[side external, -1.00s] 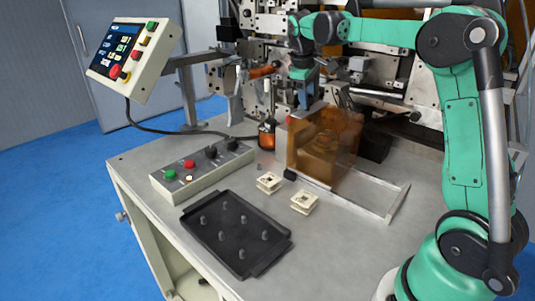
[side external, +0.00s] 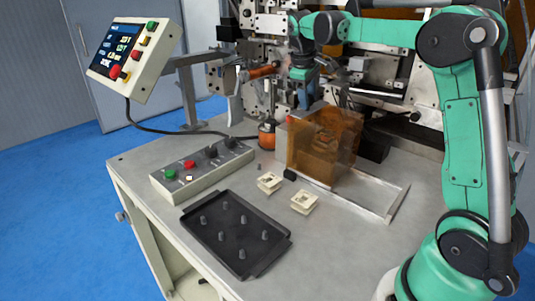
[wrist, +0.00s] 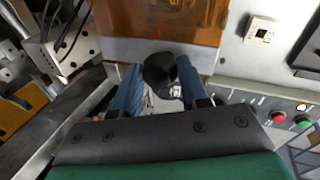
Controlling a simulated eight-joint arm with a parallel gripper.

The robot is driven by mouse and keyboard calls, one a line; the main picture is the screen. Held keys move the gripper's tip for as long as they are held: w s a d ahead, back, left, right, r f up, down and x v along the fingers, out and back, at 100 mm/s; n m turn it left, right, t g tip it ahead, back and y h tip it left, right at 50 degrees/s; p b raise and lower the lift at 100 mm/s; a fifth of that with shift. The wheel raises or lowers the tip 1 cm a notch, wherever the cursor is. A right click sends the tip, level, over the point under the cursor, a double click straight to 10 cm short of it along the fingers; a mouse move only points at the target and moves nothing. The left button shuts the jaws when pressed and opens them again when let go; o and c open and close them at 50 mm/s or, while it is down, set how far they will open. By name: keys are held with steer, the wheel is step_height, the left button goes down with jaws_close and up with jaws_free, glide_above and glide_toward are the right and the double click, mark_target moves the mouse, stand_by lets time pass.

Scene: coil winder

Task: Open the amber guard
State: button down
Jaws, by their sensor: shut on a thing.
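The amber guard (side external: 338,140) is a see-through box-like cover on the right half of the bench, in front of the machine. Its amber panel (wrist: 160,18) fills the top middle of the wrist view. My gripper (side external: 304,97) is at the guard's upper back left in the side view. In the wrist view, its blue fingers (wrist: 160,80) are shut on a round black knob (wrist: 158,68) beside the guard's edge. How the knob joins the guard is hidden. What lies inside the guard shows only dimly.
Pale rails (side external: 385,208) lie right of the guard. A button box (side external: 203,171) is left. Machine parts crowd behind my gripper. The bench's front right is clear.

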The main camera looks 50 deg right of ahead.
glide_toward(351, 124)
steer(key=x, duration=0.5)
steer(key=shift+c, duration=2.2)
jaws_free()
steer(key=v, duration=0.5)
steer(key=shift+r, duration=0.25)
steer(key=a+f+m+t+y, duration=0.1)
steer(key=a+f+t+y, duration=0.1)
steer(key=a+f, duration=0.3)
steer(key=a+f+t+y, duration=0.1)
steer(key=a+f+t, duration=0.3)
steer(key=a, duration=1)
steer(key=shift+w+a+f+m+t+y, duration=0.2)
steer(key=shift+f+m+t+y, duration=0.15)
steer(key=shift+f, duration=0.3)
